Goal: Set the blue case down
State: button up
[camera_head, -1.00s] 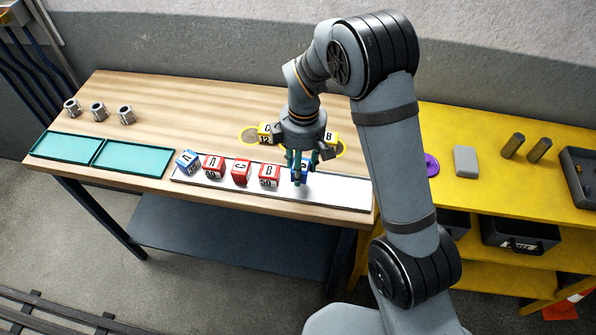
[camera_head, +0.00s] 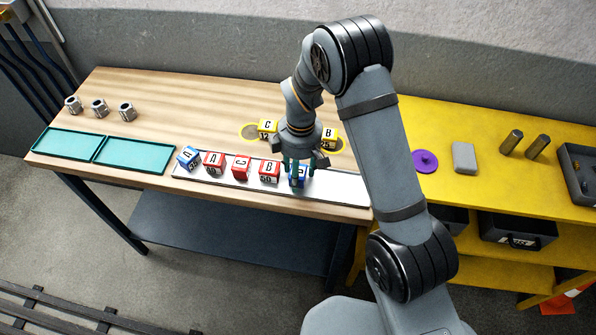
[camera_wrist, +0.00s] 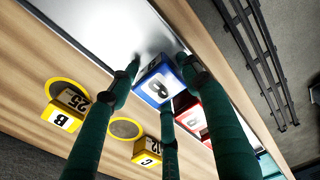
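The blue case (camera_head: 298,177) is a small cube with a white lettered face, at the right end of a row of cases on the white strip (camera_head: 345,188). My gripper (camera_head: 297,170) is above it with its fingers around it. In the wrist view the blue case (camera_wrist: 160,84) sits between the three green fingertips (camera_wrist: 160,78), which appear to touch its sides. The fingers hide parts of it. I cannot tell whether its underside rests on the strip.
Red cases (camera_head: 268,172) and another blue case (camera_head: 188,159) stand left in the row. Yellow cases (camera_head: 328,137) stand behind by yellow rings. Teal trays (camera_head: 133,155) and metal parts (camera_head: 99,109) are at left. The strip's right end is bare.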

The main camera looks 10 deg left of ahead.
aim_at(300, 172)
jog(key=shift+o, duration=1.2)
jog(key=shift+r, duration=0.6)
notch_tip(300, 172, up, 11)
jog(key=b, duration=0.1)
jog(key=shift+d, duration=0.2)
